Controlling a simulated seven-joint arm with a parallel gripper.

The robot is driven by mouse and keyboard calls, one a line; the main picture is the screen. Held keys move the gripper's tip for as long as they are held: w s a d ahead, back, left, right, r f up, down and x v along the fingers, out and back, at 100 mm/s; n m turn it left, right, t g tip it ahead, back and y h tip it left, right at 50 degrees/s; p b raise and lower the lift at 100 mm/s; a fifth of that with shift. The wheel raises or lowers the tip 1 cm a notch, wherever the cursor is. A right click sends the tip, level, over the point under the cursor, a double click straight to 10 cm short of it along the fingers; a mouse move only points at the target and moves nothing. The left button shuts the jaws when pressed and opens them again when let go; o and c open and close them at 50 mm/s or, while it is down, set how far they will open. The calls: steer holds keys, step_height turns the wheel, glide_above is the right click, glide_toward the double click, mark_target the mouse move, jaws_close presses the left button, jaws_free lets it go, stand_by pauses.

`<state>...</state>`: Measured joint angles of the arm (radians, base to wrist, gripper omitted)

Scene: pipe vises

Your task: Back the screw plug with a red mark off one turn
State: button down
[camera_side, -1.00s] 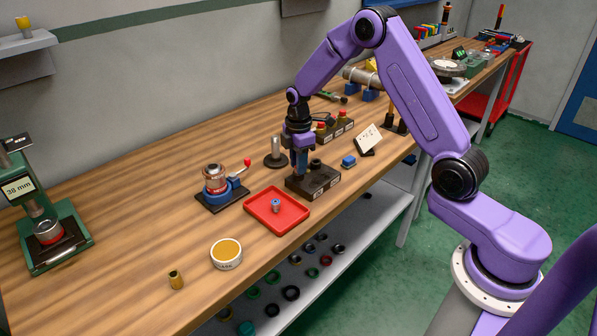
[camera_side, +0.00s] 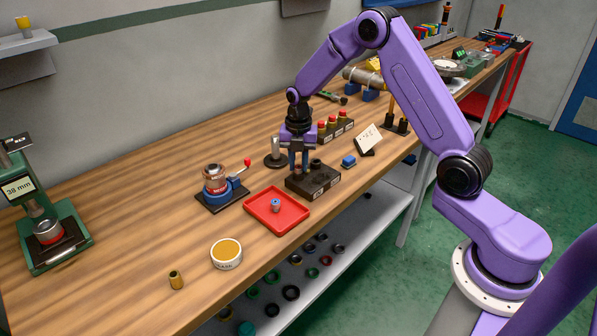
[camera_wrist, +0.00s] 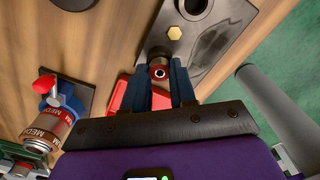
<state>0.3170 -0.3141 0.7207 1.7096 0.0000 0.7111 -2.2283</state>
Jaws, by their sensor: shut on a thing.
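My gripper (camera_side: 298,168) points down over the near-left end of a dark block (camera_side: 323,184) on the bench. In the wrist view its two blue fingers (camera_wrist: 162,76) are shut on a small round plug (camera_wrist: 158,71) with red on it and a dark socket in its end. The block's upper face also shows in the wrist view (camera_wrist: 228,35), with a brass hex piece (camera_wrist: 174,33) and a dark ring (camera_wrist: 193,8) beyond the plug. The fingers hide the plug in the side view. I cannot tell how deep the plug sits.
A red tray (camera_side: 252,205) with a small blue piece lies left of the block. A vise (camera_side: 222,192) holding a can stands further left. A dark post (camera_side: 275,155) stands close behind my gripper. A blue item (camera_side: 348,161) and a white card (camera_side: 369,137) are to the right.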

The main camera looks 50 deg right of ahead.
steer(key=n, duration=0.3)
steer(key=c, duration=1)
jaws_free()
